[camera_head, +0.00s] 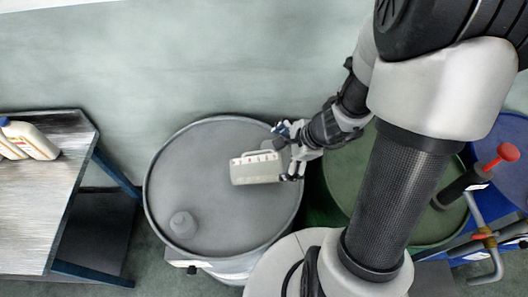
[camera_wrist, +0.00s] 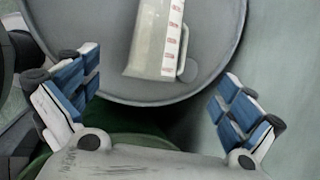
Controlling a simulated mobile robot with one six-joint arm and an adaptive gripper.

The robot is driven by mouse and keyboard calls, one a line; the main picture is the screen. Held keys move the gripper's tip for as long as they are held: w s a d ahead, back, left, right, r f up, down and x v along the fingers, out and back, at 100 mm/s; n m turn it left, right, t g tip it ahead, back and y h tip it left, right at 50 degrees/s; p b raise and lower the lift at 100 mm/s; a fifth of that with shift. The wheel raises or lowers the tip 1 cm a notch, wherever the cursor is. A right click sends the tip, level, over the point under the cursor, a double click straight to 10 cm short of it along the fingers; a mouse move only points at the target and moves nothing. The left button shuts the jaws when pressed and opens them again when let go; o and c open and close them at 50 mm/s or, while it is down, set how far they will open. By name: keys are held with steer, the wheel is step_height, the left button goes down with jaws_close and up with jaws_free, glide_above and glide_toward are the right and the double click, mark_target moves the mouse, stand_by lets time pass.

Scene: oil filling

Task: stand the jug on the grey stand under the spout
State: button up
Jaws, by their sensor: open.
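The jug (camera_head: 256,170) is pale and translucent, with a marked scale, on the grey drum's lid. In the wrist view the jug (camera_wrist: 152,45) shows red marks and a handle, and its far end is cut off by the top edge. I cannot tell for sure whether it is upright or lying. My gripper (camera_head: 284,153) is at the right end of the jug. In the wrist view its blue-padded fingers are wide apart, with nothing held between them. A pump with a red handle (camera_head: 508,152) and a grey pipe (camera_head: 492,262) are at the right. I cannot make out the spout or grey stand clearly.
The grey drum (camera_head: 215,150) has a raised cap (camera_head: 182,224) at lower left. A green drum (camera_head: 345,180) stands to its right, partly behind my arm, with a blue drum (camera_head: 510,135) beyond. A metal table (camera_head: 50,205) at left holds white bottles (camera_head: 30,138).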

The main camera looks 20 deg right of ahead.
mark_target(263, 166)
steer(key=b+x, duration=0.1)
steer(key=x, duration=0.2)
steer(key=b+x, duration=0.2)
steer(key=x, duration=0.2)
steer(key=b+x, duration=0.2)
steer(key=x, duration=0.2)
steer(key=shift+s+a+f, duration=0.1)
steer(key=shift+s+f, duration=0.05)
steer(key=shift+s, duration=0.15)
steer(key=shift+b+x, duration=1.35)
steer(key=shift+x, duration=1.75)
steer(key=c, duration=1.1)
steer(key=shift+r, duration=0.2)
